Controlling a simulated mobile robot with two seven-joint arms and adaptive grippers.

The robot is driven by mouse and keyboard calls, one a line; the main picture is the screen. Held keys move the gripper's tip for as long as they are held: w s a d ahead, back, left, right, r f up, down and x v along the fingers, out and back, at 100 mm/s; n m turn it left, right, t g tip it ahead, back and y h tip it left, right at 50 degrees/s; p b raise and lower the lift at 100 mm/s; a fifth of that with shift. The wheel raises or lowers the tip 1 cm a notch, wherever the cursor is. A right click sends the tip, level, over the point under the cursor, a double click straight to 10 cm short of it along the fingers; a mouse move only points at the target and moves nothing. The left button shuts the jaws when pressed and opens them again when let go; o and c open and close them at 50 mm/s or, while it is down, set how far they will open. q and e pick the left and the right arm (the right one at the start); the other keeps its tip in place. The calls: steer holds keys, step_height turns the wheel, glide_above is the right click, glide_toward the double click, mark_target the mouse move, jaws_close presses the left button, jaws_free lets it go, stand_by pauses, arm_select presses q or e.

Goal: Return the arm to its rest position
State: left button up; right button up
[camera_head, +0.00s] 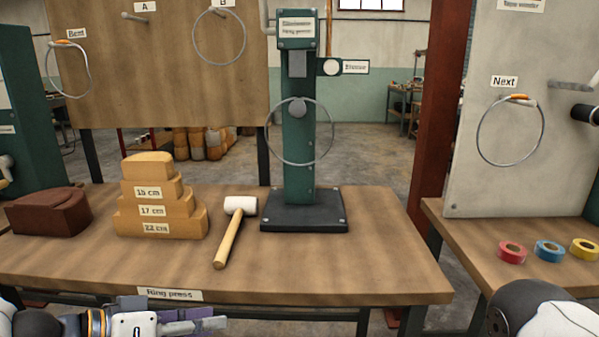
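My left gripper (205,322) is low at the bottom left, in front of the table's front edge and below the "Ring press" label. Its fingers point right and nothing shows between them; their gap is not clear from this angle. Of my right arm only a rounded white and black link (540,309) shows at the bottom right corner; its gripper is out of view. Neither arm is seen touching anything on the tables.
The wooden table (330,278) bears a stepped block (160,196), a brown block (47,211), a mallet (230,230) and a green press (299,150) with a metal ring (268,137). Rings hang on boards. Tape rolls (549,250) lie on the right table.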

arm_select(q)
steer(key=s+d+f+n+g+y, duration=0.1)
steer(key=s+f+n+g+y, duration=0.4)
steer(key=s+f, duration=1.4)
steer(key=s+a+f+g+y, duration=0.1)
steer(key=s+a, duration=0.2)
steer(key=s, duration=0.3)
steer(key=s+a+f+m+g+y+p, duration=0.1)
steer(key=s+a+g+y, duration=0.1)
steer(key=s, duration=0.5)
steer(key=s+a+f+g+y, duration=0.1)
steer(key=s+a+g+y, duration=0.1)
steer(key=s, duration=0.5)
steer(key=shift+s+a, duration=0.15)
steer(key=shift+a, duration=0.65)
arm_select(e)
steer(key=shift+w+a+r+t, duration=0.1)
steer(key=shift+w+r+t, duration=0.15)
steer(key=shift+r, duration=0.25)
steer(key=shift+w+a+r+t, duration=0.1)
steer(key=shift+w+r+t, duration=0.05)
steer(key=shift+w+r, duration=0.3)
